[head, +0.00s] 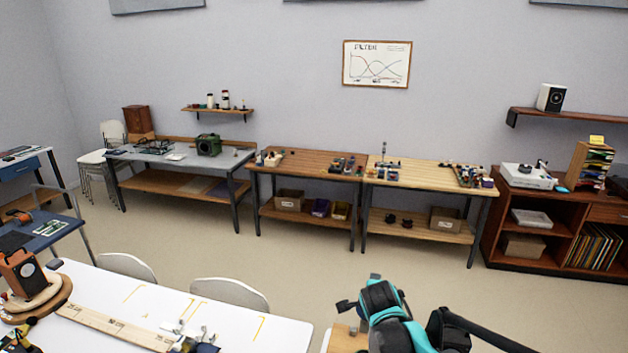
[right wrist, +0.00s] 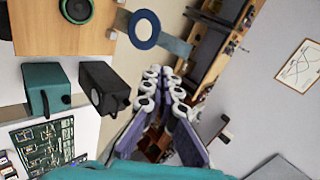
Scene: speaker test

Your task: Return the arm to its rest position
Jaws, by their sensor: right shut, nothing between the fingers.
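My right arm (head: 388,318), teal and black, comes in at the bottom right of the head view, partly cut off by the frame edge. In the right wrist view my right gripper (right wrist: 163,80) has its two fingers converging at the tips, shut with nothing held. The left arm and left gripper are not in the head view.
In the right wrist view a wooden panel (right wrist: 50,30), a blue ring (right wrist: 133,30), a teal box (right wrist: 45,88) and a black speaker (right wrist: 104,88) show left of the gripper. The head view shows a white table (head: 240,322), chairs, workbenches (head: 300,163) and open floor (head: 300,250).

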